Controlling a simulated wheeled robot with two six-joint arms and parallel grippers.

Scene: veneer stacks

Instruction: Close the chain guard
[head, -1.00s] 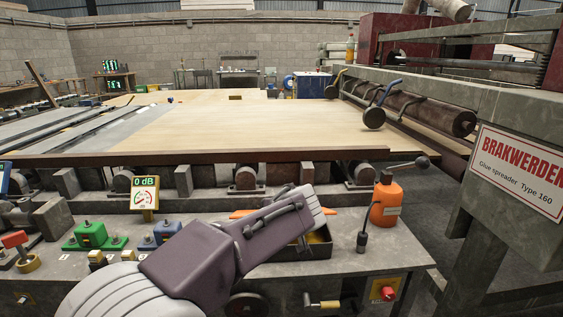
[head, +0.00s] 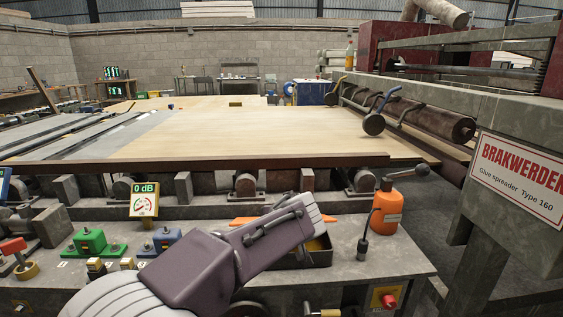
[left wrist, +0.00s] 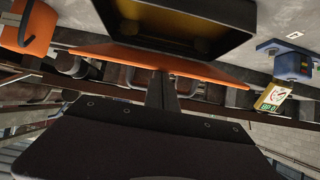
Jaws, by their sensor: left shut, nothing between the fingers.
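The chain guard appears to be a dark open-topped box (head: 327,254) with a yellowish inside on the bench. An orange panel (head: 325,219), apparently its lid, lies along the far side, away from the opening. My left arm covers much of both in the head view. In the left wrist view, the box (left wrist: 185,58) is at the top and the orange panel (left wrist: 205,69) runs below its rim. My left gripper (left wrist: 161,82) is shut and empty, its fingers overlapping the panel's edge; I cannot tell if they touch. My right gripper is not in view.
An orange bottle (head: 386,212) and a small dark-handled stick (head: 364,235) stand to the right of the box. A 0 dB display (head: 144,200), green block (head: 90,241) and blue block (head: 166,238) stand left. A large wooden sheet (head: 250,128) lies behind.

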